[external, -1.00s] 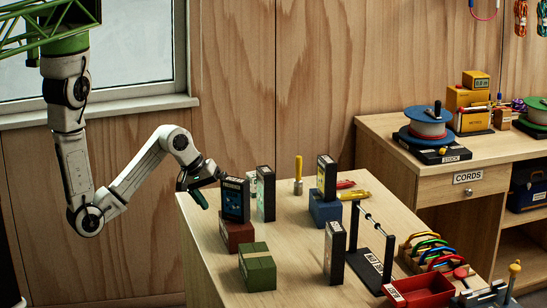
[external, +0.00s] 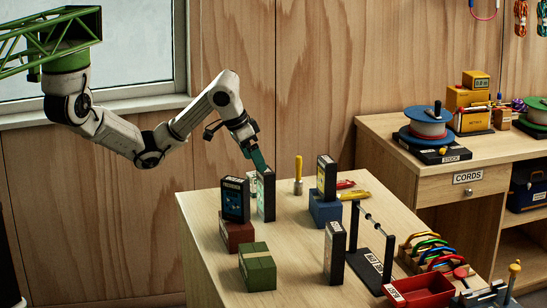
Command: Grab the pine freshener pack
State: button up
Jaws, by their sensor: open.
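Several dark, upright packs stand on the wooden table; their print is too small to tell which is pine. One pack (external: 235,200) stands on a red block (external: 237,238). A second pack (external: 266,196) stands just to its right, with a pale face partly behind it. A third pack (external: 327,178) stands on a blue block (external: 325,212), and a fourth pack (external: 334,252) stands at the front. My gripper (external: 259,163) is open and points down, with its teal fingers at the top of the second pack. Whether it touches the pack cannot be told.
A green block (external: 257,267) sits at the front left. A screwdriver (external: 298,176) stands at the back. A black rack (external: 371,245), a red tray (external: 420,291) and coloured carabiners (external: 430,250) fill the right side. A cord bench (external: 400,160) stands behind.

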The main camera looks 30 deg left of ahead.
aim_at(268, 183)
jog(key=shift+w+x, duration=0.15)
jog(key=shift+x, duration=2.55)
jog(key=shift+w+x, duration=0.1)
jog(key=shift+x, duration=2.55)
jog(key=shift+r, duration=0.1)
jog(key=c, duration=1)
jog(key=shift+r, duration=0.15)
